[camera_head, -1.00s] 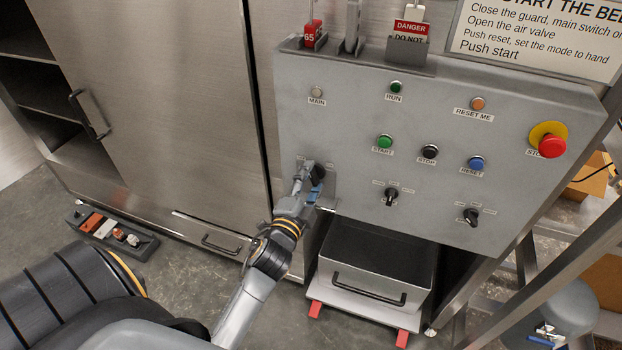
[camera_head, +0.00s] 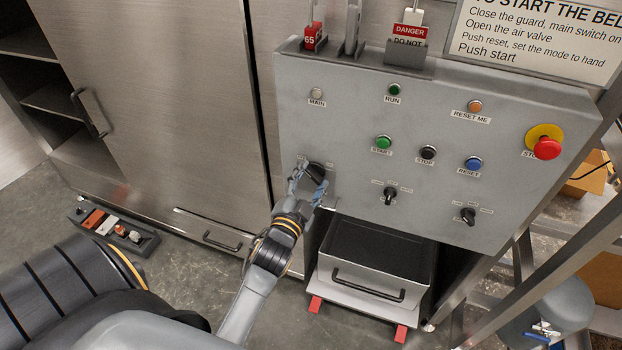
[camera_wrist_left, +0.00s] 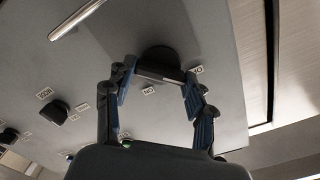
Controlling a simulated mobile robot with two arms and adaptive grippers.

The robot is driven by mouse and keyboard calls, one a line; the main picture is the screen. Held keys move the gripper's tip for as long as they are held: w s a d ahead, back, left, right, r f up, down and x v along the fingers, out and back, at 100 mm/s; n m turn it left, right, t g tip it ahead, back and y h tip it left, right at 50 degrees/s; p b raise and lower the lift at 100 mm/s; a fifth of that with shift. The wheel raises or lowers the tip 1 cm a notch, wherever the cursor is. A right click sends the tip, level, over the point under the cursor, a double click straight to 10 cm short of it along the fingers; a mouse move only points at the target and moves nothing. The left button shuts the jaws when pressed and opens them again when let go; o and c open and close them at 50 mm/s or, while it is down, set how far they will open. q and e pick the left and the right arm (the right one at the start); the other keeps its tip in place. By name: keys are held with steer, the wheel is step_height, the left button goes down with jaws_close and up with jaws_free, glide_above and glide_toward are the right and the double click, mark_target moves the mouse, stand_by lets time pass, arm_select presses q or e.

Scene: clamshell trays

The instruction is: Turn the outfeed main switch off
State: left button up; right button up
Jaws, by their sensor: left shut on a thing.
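The outfeed main switch is a black rotary knob (camera_head: 315,171) at the lower left of the grey control panel (camera_head: 350,130). It also shows in the left wrist view as a dark round knob (camera_wrist_left: 160,56) with a flat grip bar. My left gripper (camera_head: 307,182) is at the knob, with one blue-padded finger on each side, shut on its grip. The fingers partly cover the knob in the head view. The MAIN lamp (camera_head: 317,93) above looks pale and unlit. My right gripper is not in view.
The panel also has a green start button (camera_head: 384,142), a black stop button (camera_head: 428,152), a blue reset button (camera_head: 473,163), two small selectors and a red emergency stop (camera_head: 546,148). A grey bin (camera_head: 370,285) sits below. A steel cabinet (camera_head: 160,100) stands left.

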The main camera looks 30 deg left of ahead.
arm_select(q)
steer(key=shift+f, duration=0.1)
steer(key=o, duration=1.2)
steer(key=shift+c, duration=0.2)
steer(key=shift+s, duration=0.15)
steer(key=v, duration=0.7)
steer(key=shift+s, duration=0.15)
